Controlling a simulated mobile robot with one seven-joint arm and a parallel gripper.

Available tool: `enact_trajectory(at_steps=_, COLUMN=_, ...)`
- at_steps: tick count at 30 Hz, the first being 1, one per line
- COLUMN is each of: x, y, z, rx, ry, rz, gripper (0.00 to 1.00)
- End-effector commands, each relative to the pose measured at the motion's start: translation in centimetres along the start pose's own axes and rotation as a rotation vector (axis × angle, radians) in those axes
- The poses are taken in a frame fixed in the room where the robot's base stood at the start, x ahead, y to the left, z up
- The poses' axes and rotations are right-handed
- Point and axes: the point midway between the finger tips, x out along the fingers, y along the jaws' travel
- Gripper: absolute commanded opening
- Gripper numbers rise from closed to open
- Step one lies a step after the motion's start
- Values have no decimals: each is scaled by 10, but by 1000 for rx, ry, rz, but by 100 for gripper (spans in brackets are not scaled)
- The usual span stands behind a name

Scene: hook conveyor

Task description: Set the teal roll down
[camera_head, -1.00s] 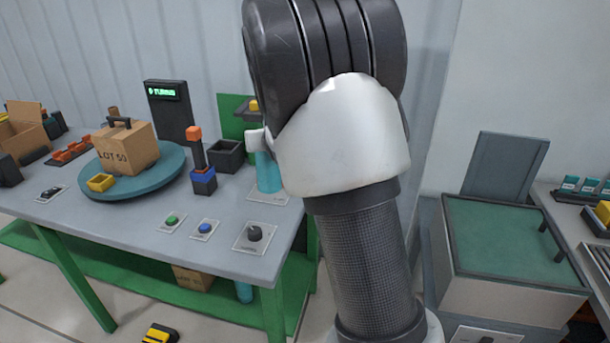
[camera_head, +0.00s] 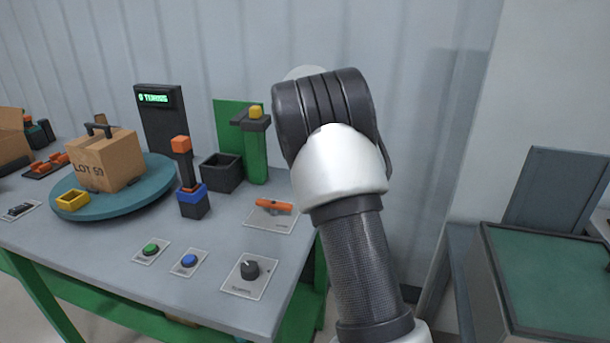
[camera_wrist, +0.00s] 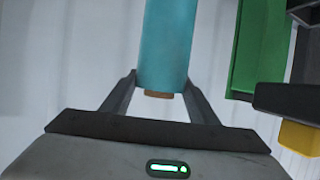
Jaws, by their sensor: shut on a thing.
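The teal roll (camera_wrist: 166,42) shows in the wrist view, running out of the top of the picture, with a brown core end (camera_wrist: 158,94) at the bottom. My gripper (camera_wrist: 161,82) is shut on the roll, one finger on each side of it. The wall is behind it, and no surface shows touching the visible end. In the head view my own arm hides the gripper and the roll.
A grey table (camera_head: 110,225) holds a teal turntable (camera_head: 150,188) with a carton (camera_head: 112,160). An orange lever plate (camera_head: 270,222), a green post (camera_head: 256,155) and a knob plate (camera_head: 249,275) stand near its right end. A green-topped box (camera_head: 550,270) is at right.

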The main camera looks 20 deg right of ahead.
Motion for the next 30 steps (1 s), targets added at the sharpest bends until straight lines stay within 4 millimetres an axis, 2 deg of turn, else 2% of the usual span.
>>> enact_trajectory(at_steps=6, x=16, y=-1, z=38, rx=-3, ry=0, rz=-1, gripper=0)
enact_trajectory(at_steps=13, x=24, y=-1, z=57, rx=-1, ry=2, rz=-2, gripper=0)
enact_trajectory(at_steps=18, x=33, y=-2, z=80, rx=-4, ry=1, rz=-2, gripper=0)
enact_trajectory(at_steps=22, x=36, y=-1, z=88, rx=-2, ry=3, rz=-2, gripper=0)
enact_trajectory(at_steps=30, x=36, y=-1, z=87, rx=-1, ry=3, rz=-2, gripper=0)
